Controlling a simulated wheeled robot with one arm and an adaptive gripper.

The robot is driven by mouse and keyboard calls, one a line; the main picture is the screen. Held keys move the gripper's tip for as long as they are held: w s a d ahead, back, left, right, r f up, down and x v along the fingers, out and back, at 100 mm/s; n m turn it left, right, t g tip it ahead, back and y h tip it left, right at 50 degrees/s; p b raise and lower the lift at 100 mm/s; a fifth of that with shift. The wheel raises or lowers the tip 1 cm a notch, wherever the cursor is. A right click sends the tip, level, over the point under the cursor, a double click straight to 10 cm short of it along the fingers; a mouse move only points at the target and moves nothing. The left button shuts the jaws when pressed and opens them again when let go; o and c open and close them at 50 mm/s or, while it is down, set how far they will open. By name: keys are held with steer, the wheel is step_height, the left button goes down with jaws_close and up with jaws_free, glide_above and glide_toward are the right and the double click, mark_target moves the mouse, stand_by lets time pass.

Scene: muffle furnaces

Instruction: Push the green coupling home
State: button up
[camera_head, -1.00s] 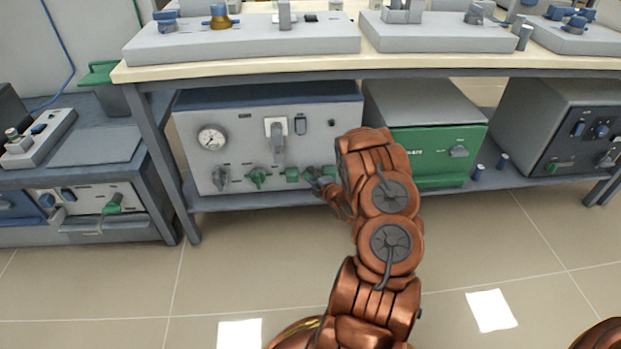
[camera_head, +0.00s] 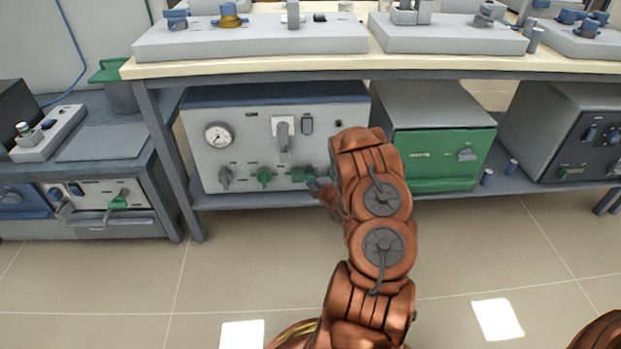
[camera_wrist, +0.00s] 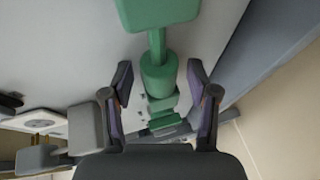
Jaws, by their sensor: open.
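The green coupling (camera_head: 300,174) is low on the front panel of the grey unit, right of a green knob (camera_head: 264,177). My gripper (camera_head: 316,184) is at its right side, partly covering the green parts there. In the wrist view, my gripper (camera_wrist: 160,88) is open, with one finger on each side of a green cylinder (camera_wrist: 159,72). A green stem and a wide green block (camera_wrist: 156,12) extend from it toward the top. I cannot tell whether the fingers touch the green part, or how deep the coupling sits.
The grey unit (camera_head: 235,122) has a gauge (camera_head: 218,135) and a grey lever (camera_head: 283,135). A green-fronted unit (camera_head: 440,158) stands to its right on the same low shelf. The bench top (camera_head: 340,64) overhangs them. The floor (camera_head: 250,265) in front is open.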

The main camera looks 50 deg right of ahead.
steer(key=shift+s, duration=0.1)
steer(key=v, duration=1.1)
steer(key=shift+s, duration=0.4)
steer(key=shift+a+r, duration=0.1)
steer(key=shift+r, duration=0.05)
